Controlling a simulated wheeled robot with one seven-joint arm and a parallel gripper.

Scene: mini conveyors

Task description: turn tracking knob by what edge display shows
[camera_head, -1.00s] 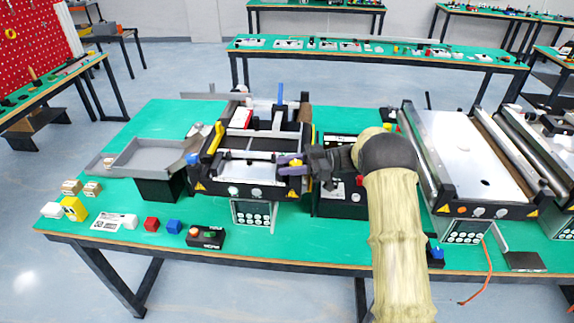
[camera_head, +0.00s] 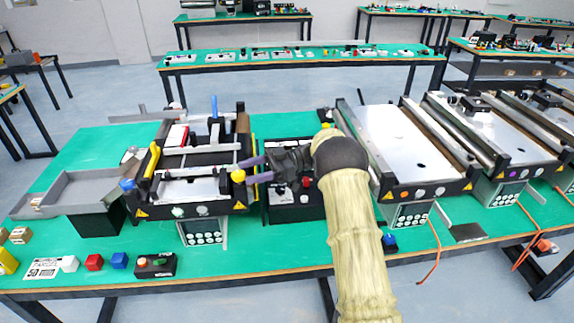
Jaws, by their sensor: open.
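The small conveyor (camera_head: 187,215) stands on the green table left of my arm. A yellow round knob (camera_head: 238,175) sits at its right side, facing right; I take it for the tracking knob. My gripper (camera_head: 257,170) has purple fingers, spread apart, just right of the knob. The knob appears clear of the fingers, though touching is hard to rule out. A panel with several pale round marks (camera_head: 201,233) hangs below the conveyor's front; I cannot tell if it is the edge display. No display reading is legible.
A black control box (camera_head: 296,207) stands under my gripper. A larger conveyor (camera_head: 400,140) is close on the right. A grey tray (camera_head: 80,188) is at the left. Small blocks (camera_head: 94,262) and a black switch box (camera_head: 155,265) lie along the front edge.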

